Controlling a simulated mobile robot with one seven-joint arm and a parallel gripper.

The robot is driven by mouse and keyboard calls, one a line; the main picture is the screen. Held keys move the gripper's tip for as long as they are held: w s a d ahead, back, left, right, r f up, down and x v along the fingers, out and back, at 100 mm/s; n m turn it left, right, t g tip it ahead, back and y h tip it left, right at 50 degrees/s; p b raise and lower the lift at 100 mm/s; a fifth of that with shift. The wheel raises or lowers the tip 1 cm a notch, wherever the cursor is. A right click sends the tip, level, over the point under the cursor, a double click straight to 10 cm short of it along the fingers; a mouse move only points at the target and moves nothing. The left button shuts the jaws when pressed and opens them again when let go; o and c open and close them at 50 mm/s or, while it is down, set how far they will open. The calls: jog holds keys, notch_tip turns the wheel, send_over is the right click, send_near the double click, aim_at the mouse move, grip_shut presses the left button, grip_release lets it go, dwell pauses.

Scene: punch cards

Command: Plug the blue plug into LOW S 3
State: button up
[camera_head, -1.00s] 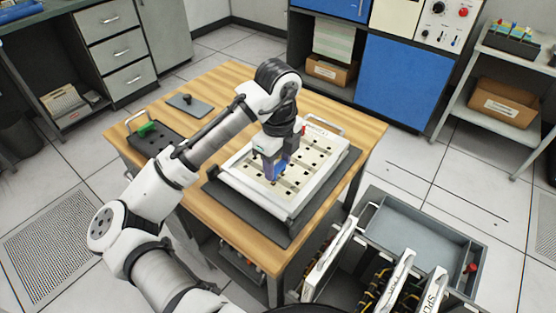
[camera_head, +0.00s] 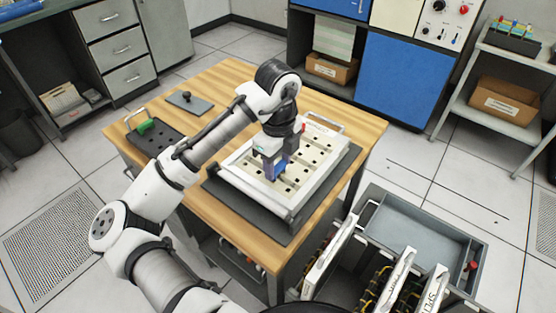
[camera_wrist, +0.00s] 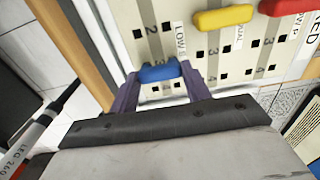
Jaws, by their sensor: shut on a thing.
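The blue plug (camera_wrist: 160,73) is between the two purple fingers of my gripper (camera_wrist: 160,88) in the wrist view. It lies over the column labelled LOW S (camera_wrist: 180,38), beside the printed 3 and below the hole marked 2. It covers the hole there, so I cannot tell whether its pin is in. The cream plugboard (camera_head: 248,160) lies on the table in the head view. My gripper (camera_head: 273,166) points down at it, shut on the blue plug (camera_head: 281,169). A yellow plug (camera_wrist: 222,18) and a red plug (camera_wrist: 285,6) sit in other columns.
The board rests on a dark mat (camera_head: 225,203) on a wooden table (camera_head: 235,82). A dark tray with a green plug (camera_head: 147,126) and a grey plate with a knob (camera_head: 190,103) are at left. A grey open cart (camera_head: 420,242) stands at the right.

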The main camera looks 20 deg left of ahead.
aim_at(278, 166)
jog(key=shift+f, duration=0.45)
dwell(0.3)
jog(key=o, duration=0.9)
jog(key=shift+r, duration=0.1)
notch_tip(278, 166, up, 14)
jog(key=shift+f, duration=0.2)
